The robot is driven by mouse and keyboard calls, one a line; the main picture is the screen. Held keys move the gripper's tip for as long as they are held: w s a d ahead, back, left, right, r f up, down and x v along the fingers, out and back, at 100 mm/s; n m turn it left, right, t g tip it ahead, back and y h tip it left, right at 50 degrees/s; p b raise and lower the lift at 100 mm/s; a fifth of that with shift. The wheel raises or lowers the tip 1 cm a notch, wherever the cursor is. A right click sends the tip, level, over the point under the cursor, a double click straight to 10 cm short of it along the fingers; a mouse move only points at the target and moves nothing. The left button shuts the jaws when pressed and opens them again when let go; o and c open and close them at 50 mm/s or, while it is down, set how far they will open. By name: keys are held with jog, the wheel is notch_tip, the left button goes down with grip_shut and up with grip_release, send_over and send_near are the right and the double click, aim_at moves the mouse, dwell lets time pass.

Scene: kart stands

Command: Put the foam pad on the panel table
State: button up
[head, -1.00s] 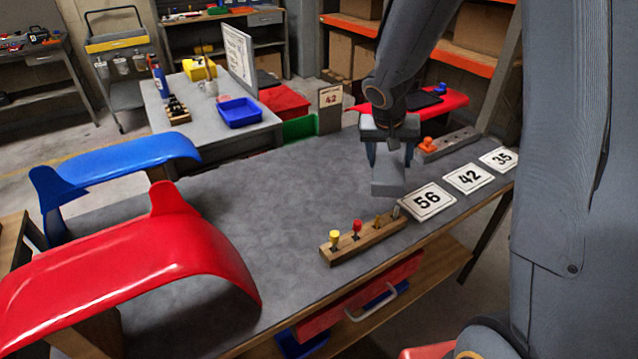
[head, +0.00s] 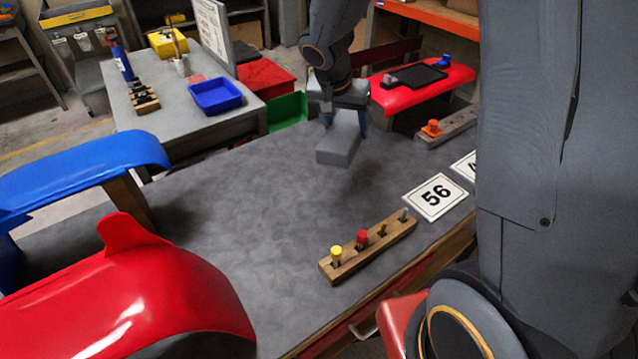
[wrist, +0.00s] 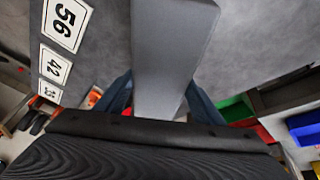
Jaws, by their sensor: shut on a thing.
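The foam pad (head: 339,140) is a grey block held in my gripper (head: 340,112). It hangs above the far part of the grey table with the red and blue kart panels, which I take as the panel table (head: 240,200). In the wrist view the foam pad (wrist: 172,60) runs up from between the blue fingers of my gripper (wrist: 160,95). My gripper is shut on the pad. A dark shadow lies on the tabletop below the pad, which looks clear of the surface.
A red panel (head: 130,290) and a blue panel (head: 90,165) stand at left. A wooden rack (head: 368,246) with several coloured-handled tools and a 56 card (head: 435,196) lie near the front edge. A grey bar with an orange knob (head: 432,128) is at right. The middle is clear.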

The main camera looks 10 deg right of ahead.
jog(key=s+a+f+m+g+b, duration=0.1)
jog(key=s+a+f+m+b, duration=0.15)
jog(key=s+a+m, duration=0.6)
jog(key=n+h, duration=0.1)
jog(key=n, duration=0.1)
send_near(315, 201)
jog(key=shift+x, duration=2.5)
jog(key=shift+f, duration=0.1)
jog(key=o, duration=1.1)
jog(key=shift+c, duration=0.2)
jog(key=shift+p, duration=0.3)
